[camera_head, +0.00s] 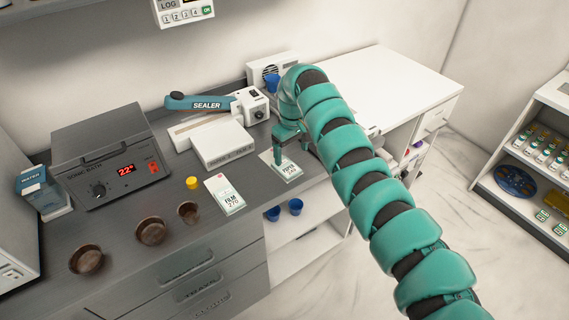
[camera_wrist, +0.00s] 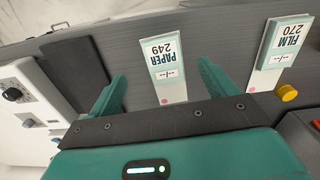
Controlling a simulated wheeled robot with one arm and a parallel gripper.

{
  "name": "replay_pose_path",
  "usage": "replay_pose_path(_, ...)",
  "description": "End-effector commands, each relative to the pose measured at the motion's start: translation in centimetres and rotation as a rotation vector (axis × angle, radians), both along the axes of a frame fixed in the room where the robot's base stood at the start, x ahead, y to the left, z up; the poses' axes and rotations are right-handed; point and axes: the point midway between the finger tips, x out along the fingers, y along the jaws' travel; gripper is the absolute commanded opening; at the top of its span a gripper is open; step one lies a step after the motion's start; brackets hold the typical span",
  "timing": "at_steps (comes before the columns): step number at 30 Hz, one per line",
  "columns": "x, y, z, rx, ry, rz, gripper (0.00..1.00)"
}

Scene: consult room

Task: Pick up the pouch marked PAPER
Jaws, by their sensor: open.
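The pouch marked PAPER (camera_head: 289,170) lies flat on the grey counter, a white and pale green packet. In the wrist view the PAPER pouch (camera_wrist: 167,66) reads "PAPER 249" and sits between the two teal fingers, seen beyond them. My gripper (camera_head: 290,146) is above the pouch's back end, pointing down. In the wrist view my gripper (camera_wrist: 161,92) is open, with nothing between its fingers. Whether the fingers touch the pouch, I cannot tell. Part of the pouch is hidden by the gripper in the head view.
A pouch marked FILM (camera_head: 225,195) lies to the left, beside a yellow cap (camera_head: 192,183). The sealer (camera_head: 220,139) stands behind. Several brown bowls (camera_head: 151,231) and the sonic bath (camera_head: 112,156) are farther left. Blue cups (camera_head: 295,206) stand on a shelf below.

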Motion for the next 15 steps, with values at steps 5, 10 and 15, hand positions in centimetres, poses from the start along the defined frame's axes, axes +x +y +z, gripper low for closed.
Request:
replay_pose_path(5,0.1,0.0,-1.6,0.001,-0.002,0.0,0.84)
replay_pose_path(10,0.0,0.1,-2.4,-0.001,0.001,0.0,0.84)
replay_pose_path(15,0.0,0.6,-4.1,-0.001,0.003,0.002,0.84)
